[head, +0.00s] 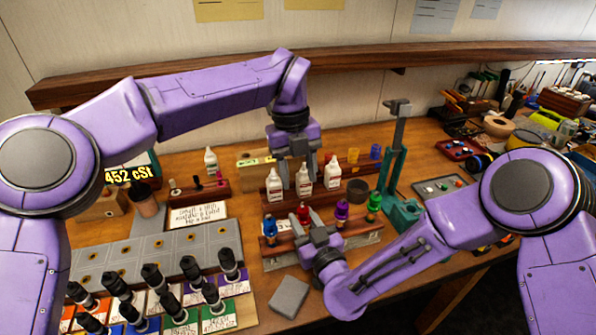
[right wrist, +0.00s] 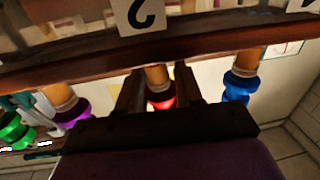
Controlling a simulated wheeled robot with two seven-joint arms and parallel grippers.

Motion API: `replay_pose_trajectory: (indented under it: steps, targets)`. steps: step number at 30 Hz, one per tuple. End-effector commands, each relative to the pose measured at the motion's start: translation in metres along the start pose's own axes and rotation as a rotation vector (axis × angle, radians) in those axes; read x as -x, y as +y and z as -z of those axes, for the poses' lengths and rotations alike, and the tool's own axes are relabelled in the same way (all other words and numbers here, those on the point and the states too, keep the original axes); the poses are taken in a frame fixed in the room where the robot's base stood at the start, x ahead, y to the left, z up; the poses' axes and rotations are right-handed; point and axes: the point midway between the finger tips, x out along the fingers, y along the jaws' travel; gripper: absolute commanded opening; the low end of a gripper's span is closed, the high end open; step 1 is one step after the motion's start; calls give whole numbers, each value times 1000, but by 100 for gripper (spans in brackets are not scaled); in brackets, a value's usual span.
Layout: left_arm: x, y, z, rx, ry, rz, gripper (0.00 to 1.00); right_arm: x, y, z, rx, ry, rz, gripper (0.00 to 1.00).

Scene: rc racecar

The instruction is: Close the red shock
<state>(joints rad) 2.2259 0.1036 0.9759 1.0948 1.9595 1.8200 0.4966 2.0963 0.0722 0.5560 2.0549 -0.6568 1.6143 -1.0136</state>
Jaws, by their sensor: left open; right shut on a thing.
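The red shock (head: 303,211) stands in the wooden shock rack (head: 357,232), between the blue shock (head: 270,228) and the purple shock (head: 342,211). The green shock (head: 374,203) is at the right end. My right gripper (head: 305,224) is shut on the red shock from the front. In the right wrist view, the red part (right wrist: 160,103) of the shock and its tan body lie between my two fingers (right wrist: 158,92); the grip itself is partly hidden. My left gripper (head: 298,180) is open and empty, pointing down over the white bottles behind the rack.
White bottles (head: 332,173) stand behind the shocks. A green stand (head: 394,165) rises to the right. Several black-topped shocks (head: 190,268) stand on coloured cards at the lower left. A grey block (head: 289,296) lies in front on the table.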

Motion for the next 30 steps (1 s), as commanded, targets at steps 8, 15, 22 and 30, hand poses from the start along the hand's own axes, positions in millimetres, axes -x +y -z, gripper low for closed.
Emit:
replay_pose_trajectory:
  steps: [8, 15, 22, 30]
  targets:
    - [-12, 0, 0, -2, 1, -2, 49, 0, 0, 0, 0, 0, 0, 0]
    - [-53, 1, 0, -3, 1, -1, 49, 0, 0, 0, 0, 0, 0, 0]
    - [-77, 0, 0, -2, 0, -1, 49, 0, 0, 0, 0, 0, 0, 0]
    - [-80, 0, 0, -2, -1, 0, 49, 0, 0, 0, 0, 0, 0, 0]
